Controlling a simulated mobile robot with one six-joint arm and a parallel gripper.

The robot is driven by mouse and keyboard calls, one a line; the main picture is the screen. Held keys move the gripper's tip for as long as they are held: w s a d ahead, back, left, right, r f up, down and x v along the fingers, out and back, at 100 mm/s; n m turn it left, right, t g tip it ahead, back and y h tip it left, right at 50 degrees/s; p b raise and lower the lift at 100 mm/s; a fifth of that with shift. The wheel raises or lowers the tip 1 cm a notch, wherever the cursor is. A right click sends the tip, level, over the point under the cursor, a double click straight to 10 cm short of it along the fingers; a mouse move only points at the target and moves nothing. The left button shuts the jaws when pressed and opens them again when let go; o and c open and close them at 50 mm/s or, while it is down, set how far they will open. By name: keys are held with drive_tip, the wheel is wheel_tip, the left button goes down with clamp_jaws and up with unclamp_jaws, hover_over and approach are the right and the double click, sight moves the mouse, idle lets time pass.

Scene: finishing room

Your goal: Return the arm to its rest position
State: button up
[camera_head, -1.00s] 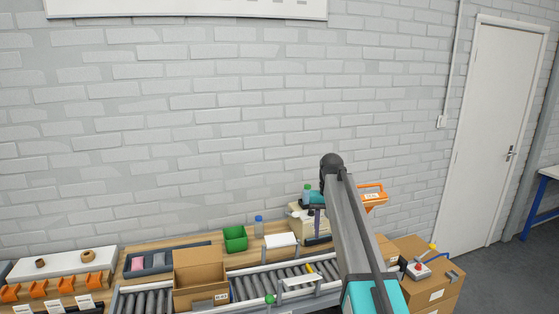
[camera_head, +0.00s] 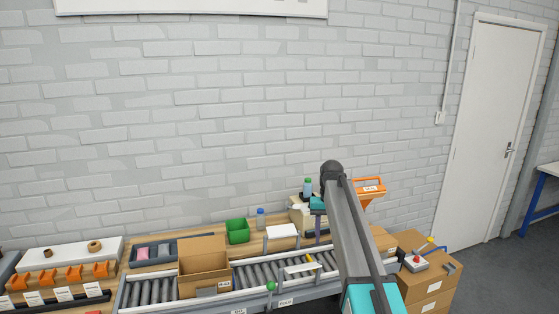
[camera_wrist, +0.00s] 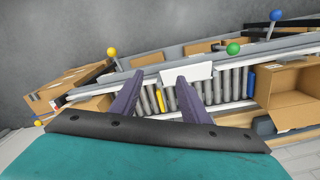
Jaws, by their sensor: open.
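My arm rises from the lower right of the head view, bends at a dark elbow and folds down behind its own upper link. My gripper (camera_head: 317,222) shows only in part there, teal with a purple finger below, in front of the bench's right part. In the wrist view my gripper (camera_wrist: 160,76) has two purple fingers spread apart, with nothing between them. Beyond the fingers are the roller conveyor (camera_wrist: 241,84) and a white plate (camera_wrist: 187,72). How far the fingertips are from these is hard to tell.
An open cardboard box (camera_head: 203,266) stands on the conveyor, with a green bin (camera_head: 237,231) behind it. Stacked cartons (camera_head: 430,284) stand to the right, one bearing a control box with a red button (camera_head: 416,262). Brick wall lies behind; the air above the bench is clear.

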drive_tip(key=s+f+g+b, duration=0.2)
drive_tip(key=s+f, duration=0.5)
drive_tip(key=f, duration=0.6)
drive_tip(key=s+f+g+b, duration=0.1)
drive_tip(key=s+f+b, duration=0.2)
drive_tip(key=s+f, duration=0.75)
drive_tip(key=s+f+g+b, duration=0.2)
drive_tip(key=s+f, duration=0.1)
drive_tip(key=f, duration=1.4)
drive_tip(key=s+f+b, duration=0.1)
drive_tip(key=s+f, duration=0.6)
drive_tip(key=s, duration=0.4)
drive_tip(key=s+f+b, duration=0.2)
drive_tip(key=s+f, duration=0.5)
drive_tip(key=s, duration=0.5)
drive_tip(key=s+f+b, duration=0.2)
drive_tip(key=s+f, duration=0.5)
drive_tip(key=s, duration=0.5)
drive_tip(key=shift+f+n, duration=0.2)
drive_tip(key=shift+n, duration=0.2)
